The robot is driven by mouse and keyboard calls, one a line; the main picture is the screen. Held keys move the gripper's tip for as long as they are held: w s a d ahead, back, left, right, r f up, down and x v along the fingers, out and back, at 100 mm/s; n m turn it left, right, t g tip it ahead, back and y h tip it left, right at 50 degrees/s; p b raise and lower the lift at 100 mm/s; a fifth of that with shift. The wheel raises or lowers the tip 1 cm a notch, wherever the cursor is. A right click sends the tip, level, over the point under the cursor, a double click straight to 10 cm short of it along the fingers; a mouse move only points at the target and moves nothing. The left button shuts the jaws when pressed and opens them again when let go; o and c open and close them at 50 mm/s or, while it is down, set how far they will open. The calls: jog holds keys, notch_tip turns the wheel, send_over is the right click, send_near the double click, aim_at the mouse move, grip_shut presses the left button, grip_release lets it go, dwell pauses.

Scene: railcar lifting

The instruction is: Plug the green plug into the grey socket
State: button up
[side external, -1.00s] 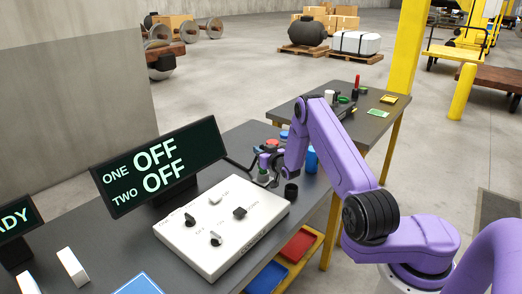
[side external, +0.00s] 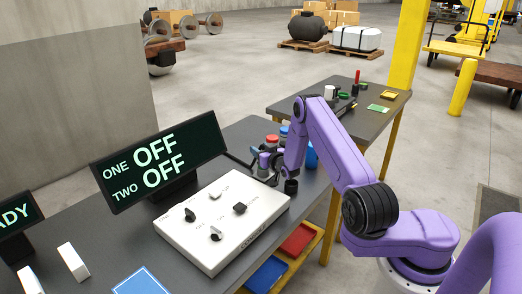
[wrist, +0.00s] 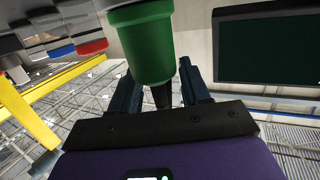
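The green plug (wrist: 150,45) is a large green cylinder with a rim in the wrist view. It covers part of the left finger. My gripper (wrist: 160,88) has its two dark fingers apart, one on each side of a dark part behind the plug. I cannot tell whether the fingers press on anything. In the side view my gripper (side external: 266,163) is low over the far end of the near table, behind the white panel, and the green plug cannot be made out there. I cannot clearly identify the grey socket in either view.
The white control panel (side external: 205,238) with black knobs lies in front of my gripper. A display (side external: 158,170) reading OFF twice stands to its left. Red-topped (side external: 272,139) and blue-topped (side external: 284,130) items stand behind the gripper. A second table (side external: 375,122) is beyond.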

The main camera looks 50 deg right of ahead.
jog(key=shift+r, duration=0.55)
notch_tip(320, 180, up, 2)
jog(key=shift+r, duration=0.25)
jog(key=s+a+r, duration=0.5)
jog(key=s+r, duration=0.4)
jog(key=s, duration=0.4)
jog(key=shift+r, duration=0.2)
